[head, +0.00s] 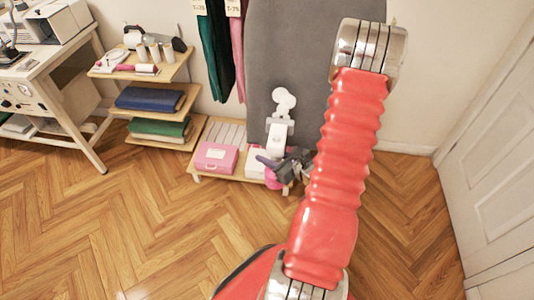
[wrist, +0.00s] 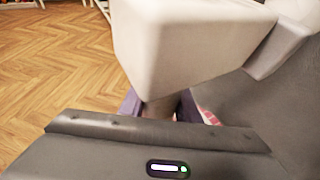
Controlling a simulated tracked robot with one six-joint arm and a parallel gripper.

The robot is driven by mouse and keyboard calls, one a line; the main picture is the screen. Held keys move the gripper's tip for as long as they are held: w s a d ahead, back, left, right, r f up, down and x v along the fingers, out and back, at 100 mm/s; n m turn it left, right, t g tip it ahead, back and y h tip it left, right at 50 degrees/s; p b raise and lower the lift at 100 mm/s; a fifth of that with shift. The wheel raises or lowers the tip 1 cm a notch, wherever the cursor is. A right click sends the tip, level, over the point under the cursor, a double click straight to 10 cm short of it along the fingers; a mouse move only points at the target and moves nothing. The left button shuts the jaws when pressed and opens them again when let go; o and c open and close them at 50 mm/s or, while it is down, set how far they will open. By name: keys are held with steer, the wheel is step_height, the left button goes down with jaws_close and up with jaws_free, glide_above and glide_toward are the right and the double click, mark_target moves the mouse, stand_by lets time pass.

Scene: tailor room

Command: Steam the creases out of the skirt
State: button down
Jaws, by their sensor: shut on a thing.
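My gripper (head: 282,162), dark grey with purple fingers, is low in front of a tall grey padded panel (head: 290,45). It is shut on a white object that looks like the steamer (head: 281,128); its pale bulk also fills the top of the wrist view (wrist: 185,45). My fingers close around its narrow lower part, mostly hidden behind the bulk. A dark green garment (head: 215,50) and a pink garment (head: 238,55) hang with tags left of the panel. I cannot tell which is the skirt, and creases are too small to see.
A low wooden platform (head: 235,172) with a pink box (head: 216,158) lies under the garments. A tiered shelf (head: 150,72) with folded cloths and tools and a white sewing table (head: 60,80) stand left. A white door (head: 490,160) is right. The front floor is clear.

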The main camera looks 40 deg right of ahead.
steer(key=s+a, duration=0.1)
steer(key=a, duration=0.1)
steer(key=s+a, duration=0.2)
steer(key=shift+s+a, duration=0.25)
steer(key=shift+s, duration=0.05)
stand_by(0.5)
steer(key=shift+w+a, duration=0.1)
steer(key=w+a+r+n+g+y, duration=0.1)
steer(key=w+a+r+n+y, duration=0.1)
steer(key=w+a, duration=0.6)
steer(key=w+a+r+n+y, duration=0.3)
steer(key=w+a, duration=0.5)
steer(key=a, duration=0.7)
steer(key=shift+w+a+r+g+y, duration=0.2)
steer(key=shift+w+a+g+y, duration=0.15)
steer(key=shift+a+g+y, duration=0.05)
